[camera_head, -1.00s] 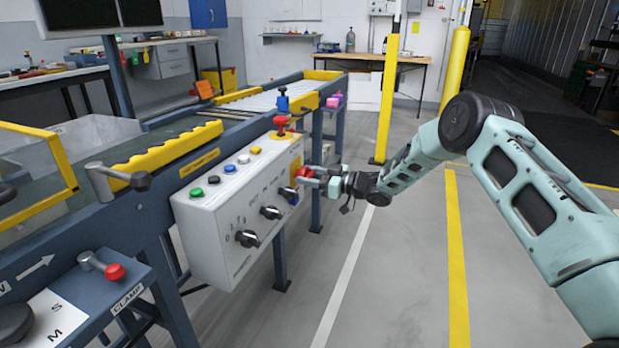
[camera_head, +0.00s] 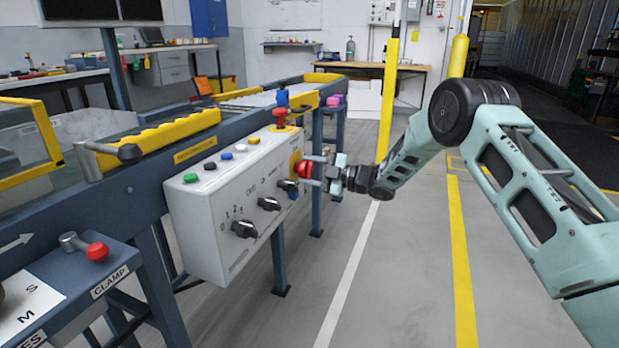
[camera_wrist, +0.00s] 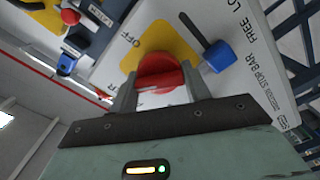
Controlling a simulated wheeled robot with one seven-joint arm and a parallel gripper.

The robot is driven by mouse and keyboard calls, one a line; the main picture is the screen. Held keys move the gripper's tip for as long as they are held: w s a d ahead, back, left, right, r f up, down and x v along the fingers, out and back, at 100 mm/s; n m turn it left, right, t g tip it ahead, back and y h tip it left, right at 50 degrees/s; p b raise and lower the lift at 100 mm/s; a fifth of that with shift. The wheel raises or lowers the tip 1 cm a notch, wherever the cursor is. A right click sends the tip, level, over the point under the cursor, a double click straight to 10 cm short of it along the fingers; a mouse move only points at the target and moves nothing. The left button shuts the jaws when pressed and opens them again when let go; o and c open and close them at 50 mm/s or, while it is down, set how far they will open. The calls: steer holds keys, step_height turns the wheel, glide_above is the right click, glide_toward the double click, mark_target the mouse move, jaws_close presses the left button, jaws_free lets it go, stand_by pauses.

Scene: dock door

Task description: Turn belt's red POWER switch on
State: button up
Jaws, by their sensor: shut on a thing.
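The red POWER switch (camera_head: 304,168) is a round red knob on a yellow plate at the right end of the white control box (camera_head: 215,222). In the wrist view the red switch (camera_wrist: 160,72) sits between my two fingers, with "OFF" printed beside the yellow plate. My gripper (camera_head: 312,171) reaches in from the right and is shut on the red switch; it also shows in the wrist view (camera_wrist: 158,92). The part of the switch facing my palm is partly hidden by the fingers.
A blue-ended lever (camera_wrist: 217,57) stands close beside the switch. A red-knobbed lever (camera_head: 281,113) is on top of the box, and several black dials (camera_head: 244,229) line its front. A red clamp handle (camera_head: 97,251) is at lower left. The floor right of the box is clear.

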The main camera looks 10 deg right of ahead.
steer(key=n+b, duration=0.2)
steer(key=n, duration=0.1)
steer(key=shift+f+n+b, duration=0.3)
steer(key=shift+b, duration=0.1)
steer(key=shift+s+n+b, duration=0.1)
steer(key=shift+n+b, duration=1.1)
steer(key=shift+n, duration=0.2)
steer(key=shift+r, duration=0.1)
steer(key=o, duration=1)
steer(key=shift+c, duration=0.2)
steer(key=p+v, duration=0.4)
steer(key=v, duration=1.3)
steer(key=shift+d, duration=0.2)
steer(key=shift+s+r, duration=0.1)
